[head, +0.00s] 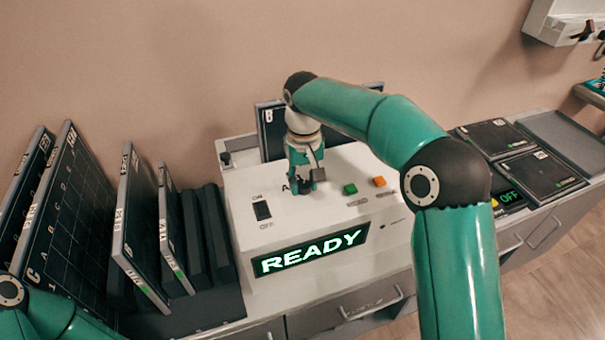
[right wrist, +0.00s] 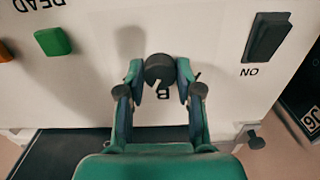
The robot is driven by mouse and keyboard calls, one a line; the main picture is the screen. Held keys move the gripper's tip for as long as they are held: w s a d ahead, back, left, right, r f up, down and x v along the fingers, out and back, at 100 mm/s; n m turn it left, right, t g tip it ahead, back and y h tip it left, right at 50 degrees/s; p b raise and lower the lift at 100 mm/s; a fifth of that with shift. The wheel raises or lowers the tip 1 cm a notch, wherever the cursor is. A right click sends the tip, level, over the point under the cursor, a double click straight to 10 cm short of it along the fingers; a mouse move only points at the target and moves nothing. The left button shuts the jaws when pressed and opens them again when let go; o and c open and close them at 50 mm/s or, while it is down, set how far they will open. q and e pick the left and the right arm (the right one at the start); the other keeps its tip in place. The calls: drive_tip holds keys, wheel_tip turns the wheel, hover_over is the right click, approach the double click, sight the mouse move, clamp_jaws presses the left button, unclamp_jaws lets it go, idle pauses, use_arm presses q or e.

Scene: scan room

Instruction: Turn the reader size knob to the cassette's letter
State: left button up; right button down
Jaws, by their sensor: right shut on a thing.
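The white reader (head: 330,215) shows READY in green on its display. My right gripper (head: 305,182) comes down from above onto its top panel, between the ON/OFF switch and the green button. In the right wrist view the fingers are shut on the dark round size knob (right wrist: 160,68), one on each side. A small dark mark, possibly a letter B, shows beside the knob; the knob's pointer is hard to read. My left gripper is out of view.
The rocker switch (head: 262,211) is left of my right gripper; the green button (head: 350,188) and orange button (head: 379,182) are to its right. Dark upright panels (head: 70,220) stand in a rack at left. Flat dark cassettes (head: 540,172) lie at right.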

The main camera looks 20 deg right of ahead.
sight(304, 184)
drive_tip(key=n+p, duration=0.1)
drive_tip(key=n, duration=0.1)
drive_tip(key=shift+r+n, duration=0.2)
drive_tip(key=shift+n, duration=0.2)
drive_tip(key=shift+w+f+n+p, duration=0.1)
drive_tip(key=shift+n+p, duration=0.8)
drive_tip(key=shift+n, duration=0.5)
drive_tip(key=c, duration=0.8)
unclamp_jaws()
drive_tip(key=shift+o, duration=0.2)
wheel_tip(304, 184, up, 12)
drive_tip(key=shift+f, duration=0.15)
